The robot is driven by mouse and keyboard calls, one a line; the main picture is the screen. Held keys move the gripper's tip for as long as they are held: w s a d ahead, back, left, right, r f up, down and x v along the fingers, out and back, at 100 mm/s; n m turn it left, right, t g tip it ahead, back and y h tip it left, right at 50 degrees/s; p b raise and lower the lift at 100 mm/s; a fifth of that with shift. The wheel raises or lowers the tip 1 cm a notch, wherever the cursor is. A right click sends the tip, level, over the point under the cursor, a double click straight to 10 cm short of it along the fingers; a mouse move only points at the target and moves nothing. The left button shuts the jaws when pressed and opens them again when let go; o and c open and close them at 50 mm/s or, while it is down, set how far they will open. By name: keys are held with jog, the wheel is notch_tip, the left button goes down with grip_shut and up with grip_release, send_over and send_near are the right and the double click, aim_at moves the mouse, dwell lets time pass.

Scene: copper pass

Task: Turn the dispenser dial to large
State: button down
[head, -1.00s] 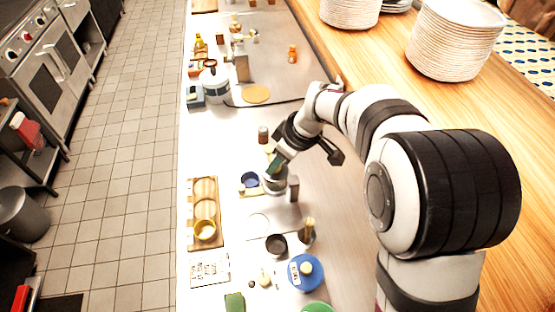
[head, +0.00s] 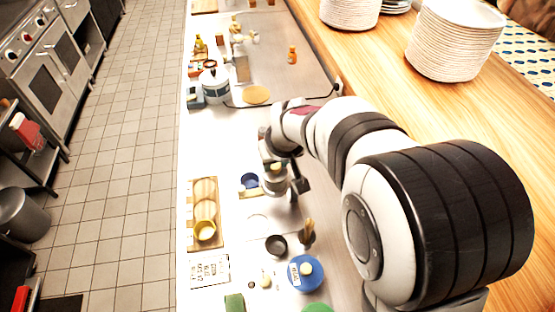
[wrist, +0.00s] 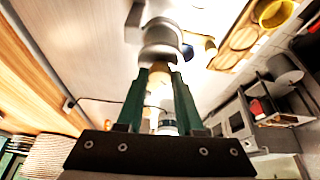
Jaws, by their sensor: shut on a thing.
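The dispenser (head: 274,187) is a small grey metal body standing on the counter below my wrist in the head view. In the wrist view it is the rounded grey shape (wrist: 160,38) just beyond my fingertips. My gripper (wrist: 158,75) has green fingers, which are shut on a small tan, knob-like part (wrist: 157,70) against the dispenser, apparently its dial. In the head view my wrist covers most of the dial, and the fingers are hard to make out. No size marks can be read, so I cannot tell the dial's setting.
A blue bowl (head: 249,181) stands just left of the dispenser. A tan tray (head: 194,238) with a yellow cup (head: 205,231) lies farther left. Stacked plates (head: 455,40) occupy the wooden shelf at right.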

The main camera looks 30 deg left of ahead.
jog(key=m+h, duration=0.1)
jog(key=m, duration=0.1)
jog(key=m+t, duration=0.1)
jog(key=m, duration=0.2)
jog(key=shift+a+m+h, duration=0.15)
jog(key=shift+m+h, duration=0.15)
jog(key=shift+h, duration=0.1)
jog(key=shift+s+a+m+t+h, duration=0.15)
jog(key=shift+m+h, duration=0.3)
jog(key=shift+m, duration=0.7)
jog(key=shift+w+d+m+t+h, duration=0.15)
jog(key=shift+m+h, duration=0.3)
jog(key=shift+m, duration=0.7)
jog(key=shift+s+a, duration=0.1)
jog(key=c, duration=0.5)
grip_release()
jog(key=shift+c, duration=0.2)
jog(key=v, duration=1.5)
jog(key=shift+r, duration=0.4)
